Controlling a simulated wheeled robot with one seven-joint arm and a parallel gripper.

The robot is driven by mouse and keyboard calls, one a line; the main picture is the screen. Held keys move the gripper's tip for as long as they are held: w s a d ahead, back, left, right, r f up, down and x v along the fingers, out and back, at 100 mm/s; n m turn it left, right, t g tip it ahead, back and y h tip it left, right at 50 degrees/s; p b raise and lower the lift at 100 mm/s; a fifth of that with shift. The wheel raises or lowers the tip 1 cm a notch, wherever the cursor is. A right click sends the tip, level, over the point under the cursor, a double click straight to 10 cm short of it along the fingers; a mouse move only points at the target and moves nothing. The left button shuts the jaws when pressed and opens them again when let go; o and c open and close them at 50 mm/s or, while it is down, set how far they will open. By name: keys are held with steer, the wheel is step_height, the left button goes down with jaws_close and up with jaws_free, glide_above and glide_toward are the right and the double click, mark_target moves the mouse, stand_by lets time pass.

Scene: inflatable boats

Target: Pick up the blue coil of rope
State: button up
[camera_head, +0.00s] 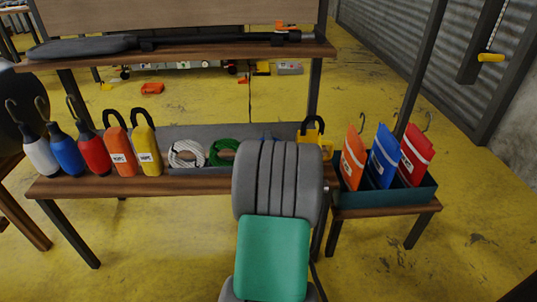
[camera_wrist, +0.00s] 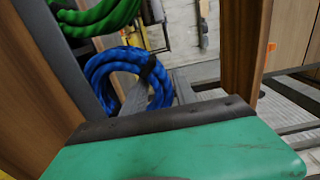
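The blue coil of rope (camera_wrist: 98,72) hangs together as a ring with a dark tie at its upper right in the wrist view. In the head view my arm hides it almost fully. My gripper (camera_wrist: 160,82) is close to the coil with its two grey fingers apart. One finger shows inside the ring's opening, the other just outside its right side. The right side of the ring lies between them; I cannot tell whether they touch it.
A green coil (camera_wrist: 105,16) lies beside the blue one, and a white coil (camera_head: 186,154) is further left in the grey tray (camera_head: 200,133). A teal bin (camera_head: 346,199) with colored bags stands right. A shelf (camera_head: 200,53) runs above.

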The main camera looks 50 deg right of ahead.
jaws_close()
stand_by(0.3)
steer(key=shift+r, duration=0.15)
steer(key=shift+r+p, duration=0.35)
step_height(320, 180, up, 3)
steer(key=shift+f+p, duration=0.1)
steer(key=shift+p, duration=0.9)
steer(key=s+a+r+p, duration=0.5)
steer(key=s+a+r, duration=0.4)
steer(key=a, duration=0.1)
steer(key=shift+a+r, duration=0.15)
steer(key=shift+a, duration=0.15)
